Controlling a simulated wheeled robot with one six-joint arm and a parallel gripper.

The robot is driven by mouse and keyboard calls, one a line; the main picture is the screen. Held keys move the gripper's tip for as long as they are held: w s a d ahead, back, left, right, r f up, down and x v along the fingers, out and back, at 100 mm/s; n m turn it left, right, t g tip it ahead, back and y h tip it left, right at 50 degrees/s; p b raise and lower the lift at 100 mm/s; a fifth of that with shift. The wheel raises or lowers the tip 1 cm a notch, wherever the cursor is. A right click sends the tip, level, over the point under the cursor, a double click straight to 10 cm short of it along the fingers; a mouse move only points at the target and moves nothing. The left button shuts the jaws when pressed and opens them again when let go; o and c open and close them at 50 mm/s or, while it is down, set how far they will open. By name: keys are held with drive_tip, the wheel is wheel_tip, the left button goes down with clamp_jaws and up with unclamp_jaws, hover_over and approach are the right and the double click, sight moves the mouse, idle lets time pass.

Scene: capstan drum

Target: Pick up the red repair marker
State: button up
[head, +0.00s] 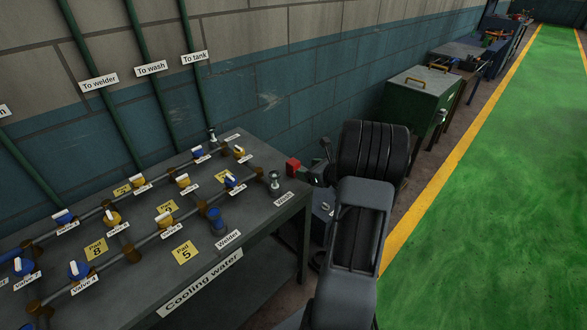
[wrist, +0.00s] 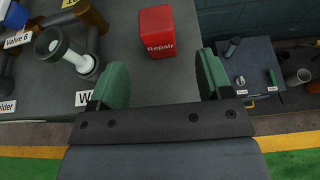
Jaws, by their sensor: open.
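The red repair marker (head: 293,166) is a small red block near the right edge of the grey cooling-water bench (head: 268,212). In the wrist view the marker (wrist: 157,32) shows the word "Repair" and stands ahead of the gap between my fingers. My gripper (wrist: 162,75) is open, with green pads on both sides and nothing between them. In the head view my gripper (head: 321,165) is just right of the marker, partly hidden by my own arm. The marker looks apart from both pads.
A grey and white fitting (head: 274,182) stands by the Wash label, close to the marker; it also shows in the wrist view (wrist: 72,54). Several valves and pipes cover the bench to the left. A blue wall lies behind. A green cabinet (head: 412,105) stands beyond my arm.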

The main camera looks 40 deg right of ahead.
sight(297, 167)
drive_tip(key=shift+p+x, duration=0.45)
drive_tip(key=shift+x, duration=3.7)
drive_tip(key=c, duration=1)
